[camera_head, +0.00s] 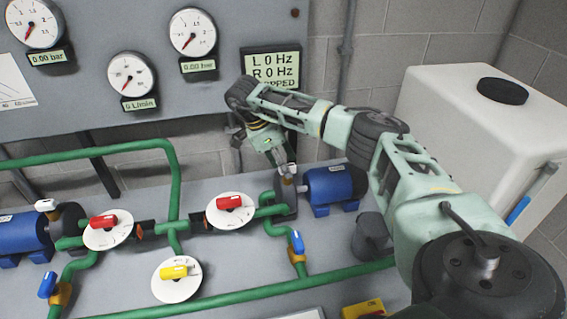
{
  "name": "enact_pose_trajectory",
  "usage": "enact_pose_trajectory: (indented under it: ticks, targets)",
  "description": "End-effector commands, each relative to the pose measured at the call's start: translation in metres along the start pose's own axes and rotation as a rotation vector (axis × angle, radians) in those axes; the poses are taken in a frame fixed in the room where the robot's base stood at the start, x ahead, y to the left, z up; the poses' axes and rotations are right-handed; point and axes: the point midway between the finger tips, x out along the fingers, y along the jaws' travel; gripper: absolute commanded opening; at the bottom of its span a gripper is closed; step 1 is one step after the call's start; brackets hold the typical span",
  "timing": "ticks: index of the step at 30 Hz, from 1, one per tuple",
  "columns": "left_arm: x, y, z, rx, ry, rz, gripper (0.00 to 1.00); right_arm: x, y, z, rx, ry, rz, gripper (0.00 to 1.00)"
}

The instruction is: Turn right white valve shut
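My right gripper (287,171) reaches down at the left end of the right blue pump motor (331,188), above the green pipework. Something small and pale with a brassy part shows right at its fingertips, where the right white valve appears to be. The fingers hide most of it, so I cannot tell its handle angle or whether the fingers grip it. A matching white valve handle (46,205) shows clearly by the left blue pump motor (22,229). My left gripper is not in view.
Red-handled valves (104,222) (229,202) and a yellow-handled valve (174,272) sit on white discs. A blue-handled valve (297,242) stands below my gripper. The display (271,66) reads L 0 Hz, R 0 Hz. A white tank (450,110) stands at right.

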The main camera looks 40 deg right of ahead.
Motion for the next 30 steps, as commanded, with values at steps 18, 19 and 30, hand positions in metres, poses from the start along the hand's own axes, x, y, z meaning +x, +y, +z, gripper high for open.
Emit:
enact_pose_trajectory:
  ticks: [18,19,30]
  targets:
    - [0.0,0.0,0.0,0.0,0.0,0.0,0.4,-0.085,-0.001,0.0,0.001,-0.001,-0.004,0.39]
    - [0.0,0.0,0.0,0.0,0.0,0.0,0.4,-0.09,-0.001,0.0,0.001,0.0,-0.004,0.39]
    - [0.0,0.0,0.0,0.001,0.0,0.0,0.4,-0.12,0.0,0.0,0.0,0.0,0.0,0.39]
